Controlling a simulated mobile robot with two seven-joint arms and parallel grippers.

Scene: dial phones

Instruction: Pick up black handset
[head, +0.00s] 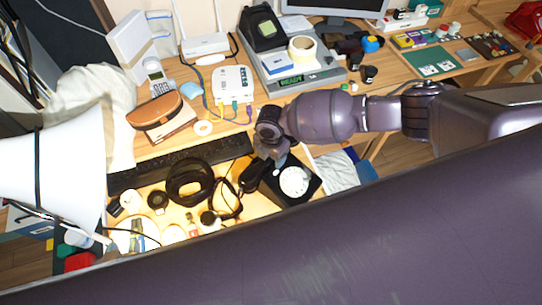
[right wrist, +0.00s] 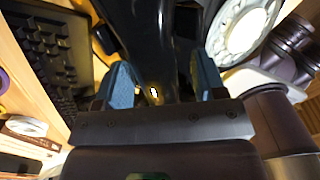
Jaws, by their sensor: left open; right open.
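The black dial phone (head: 312,186) sits on the desk with its white dial (head: 294,182) facing up. The black handset (head: 250,176) lies along the phone's left side. My right gripper (head: 268,150) reaches down over the handset's upper end. In the right wrist view, the black handset (right wrist: 152,35) runs between the blue finger pads of my open right gripper (right wrist: 164,78). Whether the pads touch it I cannot tell. The white dial (right wrist: 243,28) shows just right of the fingers. My left gripper is not in view.
A black keyboard (head: 180,165) lies left of the phone and also shows in the right wrist view (right wrist: 40,50). Black headphones (head: 190,182) and cables lie close left of the handset. A white router box (head: 232,84) stands behind. Small items crowd the desk.

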